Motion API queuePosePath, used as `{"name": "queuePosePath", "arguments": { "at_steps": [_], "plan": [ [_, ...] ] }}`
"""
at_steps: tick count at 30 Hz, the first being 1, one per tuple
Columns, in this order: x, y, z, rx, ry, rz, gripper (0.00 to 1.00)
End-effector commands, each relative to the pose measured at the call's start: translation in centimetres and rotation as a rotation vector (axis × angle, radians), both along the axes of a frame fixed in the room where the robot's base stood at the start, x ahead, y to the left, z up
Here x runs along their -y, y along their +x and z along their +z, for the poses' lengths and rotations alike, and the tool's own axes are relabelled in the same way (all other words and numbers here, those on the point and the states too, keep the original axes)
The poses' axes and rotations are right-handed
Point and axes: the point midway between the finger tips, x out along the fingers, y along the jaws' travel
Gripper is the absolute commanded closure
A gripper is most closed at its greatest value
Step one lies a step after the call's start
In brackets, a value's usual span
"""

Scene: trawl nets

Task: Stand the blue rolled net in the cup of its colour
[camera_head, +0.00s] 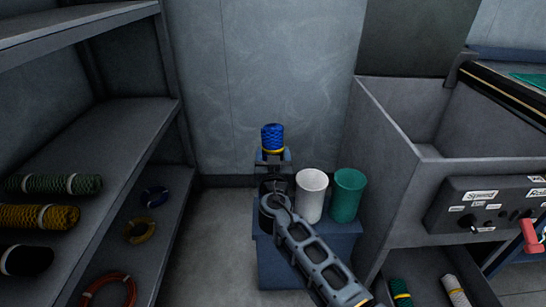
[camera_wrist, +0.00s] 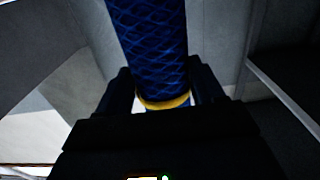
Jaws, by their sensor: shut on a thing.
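The blue rolled net (camera_head: 272,136) stands roughly upright above my gripper (camera_head: 273,156), with a yellow band near its lower end. In the wrist view the blue net (camera_wrist: 150,45) rises between the two dark fingers of my gripper (camera_wrist: 165,88), which is shut on its lower part. A white cup (camera_head: 311,195) and a green cup (camera_head: 347,195) stand side by side on a blue-grey stand (camera_head: 325,248). My arm covers the stand's left part, and I cannot make out a blue cup there.
Shelves at the left hold a green roll (camera_head: 52,184), a yellow roll (camera_head: 38,216), a black roll (camera_head: 28,260) and several rings. A grey bin (camera_head: 392,130) with a control panel (camera_head: 490,207) stands close right of the cups. Two rolls lie below it. Bare wall is behind the net.

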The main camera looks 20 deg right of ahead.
Motion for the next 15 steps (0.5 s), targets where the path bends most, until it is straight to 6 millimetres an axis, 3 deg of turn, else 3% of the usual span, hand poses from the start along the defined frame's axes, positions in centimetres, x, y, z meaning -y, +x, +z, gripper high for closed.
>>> {"name": "queuePosePath", "arguments": {
  "at_steps": [14, 15],
  "plan": [
    [-0.02, 0.05, -0.52, 0.003, -0.001, 0.000, 0.85],
    [-0.02, 0.05, -0.52, 0.003, -0.001, 0.000, 0.31]
  ]
}}
